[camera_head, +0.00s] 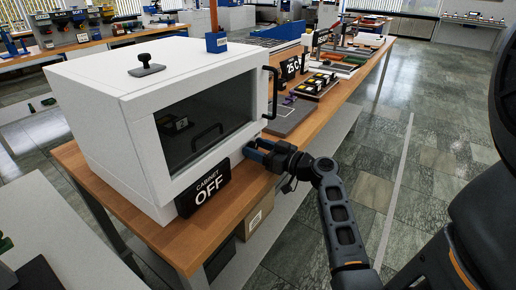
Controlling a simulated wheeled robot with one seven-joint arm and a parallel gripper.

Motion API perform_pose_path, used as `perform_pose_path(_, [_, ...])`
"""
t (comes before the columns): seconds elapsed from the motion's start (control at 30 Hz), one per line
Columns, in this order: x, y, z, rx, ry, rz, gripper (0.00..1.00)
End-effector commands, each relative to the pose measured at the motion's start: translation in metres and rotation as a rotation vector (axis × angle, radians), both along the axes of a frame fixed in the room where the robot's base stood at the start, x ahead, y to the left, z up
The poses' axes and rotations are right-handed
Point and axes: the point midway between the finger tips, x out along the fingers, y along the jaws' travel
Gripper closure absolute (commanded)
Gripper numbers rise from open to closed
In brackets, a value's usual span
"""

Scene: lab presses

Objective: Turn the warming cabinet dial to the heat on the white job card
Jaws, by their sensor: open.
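The warming cabinet (95,95) is a white box with a dark glass door, standing on the wooden bench. A black sign reading "CABINET OFF" (208,187) leans at its lower front. My gripper (252,151) is open at the lower right corner of the cabinet front, close to the panel below the door. I cannot make out the dial; my gripper may cover it. I cannot tell whether the fingers touch anything. A black sign reading about "25 C" (291,67) stands farther back on the bench. I cannot make out a white job card.
A black bar handle (271,92) stands out at the door's right edge, above my gripper. A black knob (145,63) sits on the cabinet top. A grey plate (290,116) and a rack of small parts (318,86) lie behind my gripper.

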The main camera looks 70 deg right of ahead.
Motion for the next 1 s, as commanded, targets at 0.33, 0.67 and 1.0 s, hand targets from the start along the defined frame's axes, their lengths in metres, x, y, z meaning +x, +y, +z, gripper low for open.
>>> perform_pose_path(0.33, [-0.0002, 0.0001, 0.0001, 0.0, 0.0, 0.0, 0.69])
perform_pose_path(0.67, [-0.0001, 0.0003, 0.0, 0.002, -0.001, 0.001, 0.95])
perform_pose_path(1.0, [0.0003, 0.0002, 0.0, 0.13, -0.033, 0.002, 0.95])
